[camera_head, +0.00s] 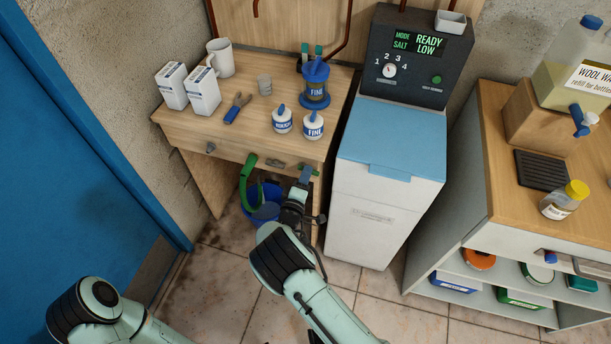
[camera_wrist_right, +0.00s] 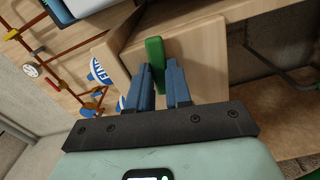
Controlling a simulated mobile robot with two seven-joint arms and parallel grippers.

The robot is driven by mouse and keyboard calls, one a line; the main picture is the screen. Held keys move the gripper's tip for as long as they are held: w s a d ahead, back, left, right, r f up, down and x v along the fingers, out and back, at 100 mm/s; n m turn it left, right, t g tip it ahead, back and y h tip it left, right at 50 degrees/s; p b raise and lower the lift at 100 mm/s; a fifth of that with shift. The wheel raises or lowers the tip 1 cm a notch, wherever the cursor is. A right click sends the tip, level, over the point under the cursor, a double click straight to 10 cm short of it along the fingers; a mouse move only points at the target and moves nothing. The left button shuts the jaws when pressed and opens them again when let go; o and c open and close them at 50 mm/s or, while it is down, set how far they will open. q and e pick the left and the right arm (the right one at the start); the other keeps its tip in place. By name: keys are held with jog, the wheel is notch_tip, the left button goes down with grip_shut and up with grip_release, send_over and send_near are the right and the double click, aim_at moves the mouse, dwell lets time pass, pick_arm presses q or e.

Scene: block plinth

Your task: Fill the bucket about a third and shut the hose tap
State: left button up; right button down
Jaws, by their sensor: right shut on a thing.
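A blue bucket (camera_head: 276,192) stands on the floor under the wooden bench, partly hidden by my right arm. A green hose (camera_head: 246,178) curves down from the bench front into it. A grey-blue surface shows inside the bucket; I cannot tell its level. My right gripper (camera_head: 305,175) is at the bench front, right of the hose. In the right wrist view, its blue fingers (camera_wrist_right: 161,82) are shut on a green lever (camera_wrist_right: 154,56), which I take for the hose tap's handle. My left arm shows at the bottom left, but its gripper is out of view.
A white softener cabinet (camera_head: 385,190) stands close to the right of my right gripper. A shelf unit (camera_head: 470,215) is farther right, a blue door (camera_head: 70,130) left. Floor in front is clear.

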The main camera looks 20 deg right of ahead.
jog(key=c, duration=1)
grip_release()
jog(key=shift+c, duration=0.2)
jog(key=v, duration=1.3)
jog(key=shift+s, duration=0.2)
jog(key=shift+a, duration=0.15)
